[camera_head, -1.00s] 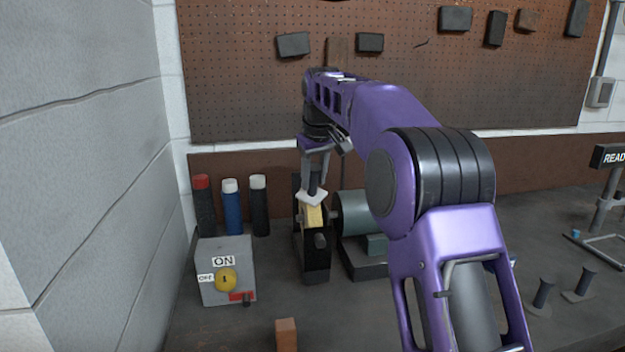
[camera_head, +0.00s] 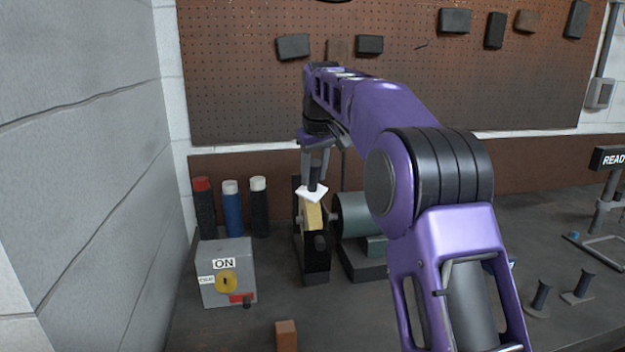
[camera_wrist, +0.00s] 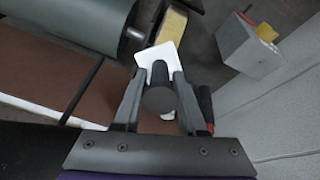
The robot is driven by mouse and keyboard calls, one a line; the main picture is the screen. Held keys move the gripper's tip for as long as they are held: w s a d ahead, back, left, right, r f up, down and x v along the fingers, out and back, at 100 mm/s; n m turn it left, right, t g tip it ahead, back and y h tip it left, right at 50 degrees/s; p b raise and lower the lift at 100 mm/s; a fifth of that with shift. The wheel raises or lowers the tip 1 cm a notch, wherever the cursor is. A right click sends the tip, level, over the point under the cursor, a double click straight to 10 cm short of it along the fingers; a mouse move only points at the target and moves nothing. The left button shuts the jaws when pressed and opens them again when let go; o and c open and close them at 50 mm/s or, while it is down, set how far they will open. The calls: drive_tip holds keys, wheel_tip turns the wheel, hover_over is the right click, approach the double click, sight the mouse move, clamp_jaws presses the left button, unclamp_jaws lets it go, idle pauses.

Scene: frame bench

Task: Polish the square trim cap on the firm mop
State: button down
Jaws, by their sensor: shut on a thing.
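The square trim cap (camera_head: 312,193) is a white square plate with a dark round post on its back. My gripper (camera_head: 314,175) is shut on that post, and the plate sits tilted just above a yellow mop (camera_head: 314,217). The mop is a yellow wheel in a narrow black housing, beside a grey-green motor (camera_head: 352,214). In the wrist view, the cap (camera_wrist: 161,54) lies beyond the fingertips (camera_wrist: 160,88), close to the yellow mop (camera_wrist: 172,24). I cannot tell whether cap and mop touch. No label for firmness is readable on the mop.
A grey switch box (camera_head: 212,290) with an ON label and yellow knob stands at front left. Several capped cylinders (camera_head: 232,210) stand behind it. A brown block (camera_head: 286,335) sits at the front. A stand with a sign (camera_head: 611,156) and dark pegs (camera_head: 541,294) are at right.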

drive_tip(key=shift+r, duration=0.2)
idle(0.4)
drive_tip(key=shift+r, duration=2.95)
